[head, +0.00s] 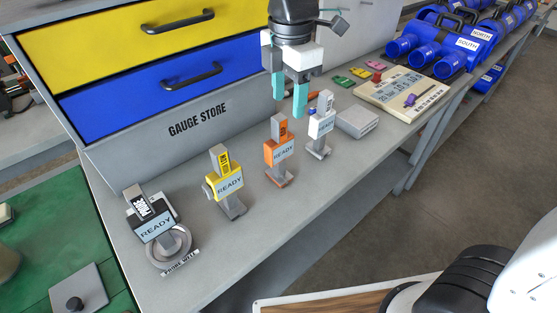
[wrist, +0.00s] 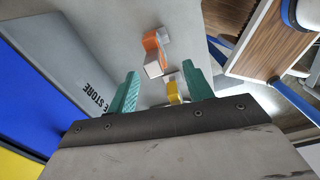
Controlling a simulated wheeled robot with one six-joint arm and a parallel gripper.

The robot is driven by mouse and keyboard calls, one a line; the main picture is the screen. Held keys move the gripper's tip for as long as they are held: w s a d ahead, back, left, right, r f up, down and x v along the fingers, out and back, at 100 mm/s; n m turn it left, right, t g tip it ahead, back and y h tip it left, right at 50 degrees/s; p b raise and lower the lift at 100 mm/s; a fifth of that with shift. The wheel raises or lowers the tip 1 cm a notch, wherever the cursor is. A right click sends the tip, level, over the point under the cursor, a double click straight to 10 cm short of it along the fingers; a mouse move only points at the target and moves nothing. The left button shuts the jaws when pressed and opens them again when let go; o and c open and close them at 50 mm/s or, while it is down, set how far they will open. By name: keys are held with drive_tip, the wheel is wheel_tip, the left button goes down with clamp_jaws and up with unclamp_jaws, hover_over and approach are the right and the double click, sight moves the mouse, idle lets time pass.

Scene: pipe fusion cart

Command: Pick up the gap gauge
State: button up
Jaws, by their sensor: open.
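My gripper (head: 288,108) is open and empty, above and behind the orange and white gauges. In the wrist view, the orange gauge (wrist: 156,44) shows just beyond my fingertips, and part of a yellow gauge (wrist: 173,91) shows between the fingers.
A drawer cabinet marked GAUGE STORE (head: 199,119) stands behind the row. A grey box (head: 357,121) and a beige board (head: 404,94) lie to the right, with coloured tags beyond. The bench front is clear.

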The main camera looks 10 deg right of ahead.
sight(280, 117)
drive_tip(key=shift+w+a+f+n, duration=0.15)
drive_tip(key=shift+a+n, duration=0.2)
drive_tip(key=shift+a, duration=0.05)
drive_tip(key=shift+w+a+f+n, duration=0.15)
drive_tip(key=shift+a+n, duration=0.2)
drive_tip(key=shift+a, duration=0.05)
drive_tip(key=shift+w+a+f, duration=0.1)
drive_tip(key=shift+a+f, duration=0.1)
drive_tip(key=shift+f, duration=0.1)
drive_tip(key=f, duration=0.7)
drive_tip(key=shift+d+f, duration=0.15)
drive_tip(key=shift+d, duration=0.1)
clamp_jaws()
